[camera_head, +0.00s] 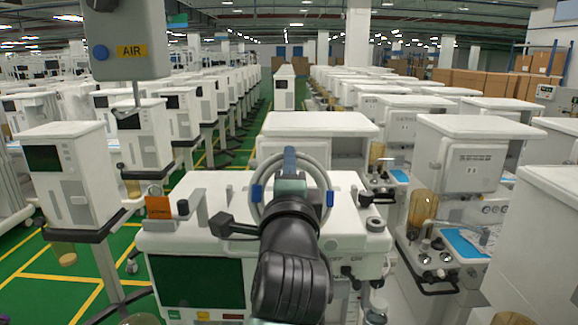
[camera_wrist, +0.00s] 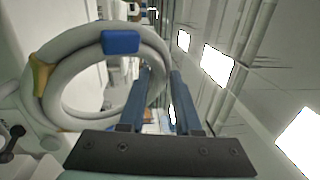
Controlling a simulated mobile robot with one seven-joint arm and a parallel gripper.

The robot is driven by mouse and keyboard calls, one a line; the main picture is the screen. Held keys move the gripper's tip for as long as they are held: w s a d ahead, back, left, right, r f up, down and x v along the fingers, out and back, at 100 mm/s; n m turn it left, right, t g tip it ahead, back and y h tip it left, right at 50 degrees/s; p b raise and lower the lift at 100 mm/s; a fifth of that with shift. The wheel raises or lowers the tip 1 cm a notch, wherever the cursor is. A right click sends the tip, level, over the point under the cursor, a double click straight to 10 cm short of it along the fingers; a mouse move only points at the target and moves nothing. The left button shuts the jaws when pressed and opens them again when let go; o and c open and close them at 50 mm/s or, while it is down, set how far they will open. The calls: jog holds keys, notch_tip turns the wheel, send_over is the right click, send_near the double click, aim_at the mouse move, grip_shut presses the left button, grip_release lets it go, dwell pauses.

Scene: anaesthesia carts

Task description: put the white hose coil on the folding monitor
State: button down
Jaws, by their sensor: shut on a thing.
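The white hose coil (camera_head: 320,175) is a ring with blue clips, upright in front of the near white cart. My gripper (camera_head: 289,158) is shut on the coil's upper part in the head view. In the wrist view the coil (camera_wrist: 72,45) fills the left, with a blue clip and a yellow band, and its right side meets the blue fingers of my gripper (camera_wrist: 163,85). A dark screen (camera_head: 196,282) is on the near cart's front; a white unit with a dark screen (camera_head: 44,158) stands at left. I cannot tell which is the folding monitor.
The near white cart (camera_head: 345,190) carries an orange tag (camera_head: 159,207), knobs and posts on its top. An AIR panel (camera_head: 127,45) hangs at upper left. More carts stand right, one with an amber canister (camera_head: 423,206). Green floor (camera_head: 45,268) shows at left.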

jog(key=c, duration=0.6)
grip_release()
jog(key=shift+f, duration=0.1)
jog(key=s+f+b, duration=0.1)
jog(key=s+b, duration=0.4)
jog(key=s, duration=0.7)
jog(key=s+r+n+t+b, duration=0.6)
jog(key=s+n, duration=0.6)
jog(key=n, duration=0.6)
notch_tip(320, 180, up, 4)
jog(key=shift+f+t, duration=0.15)
jog(key=shift+t, duration=0.85)
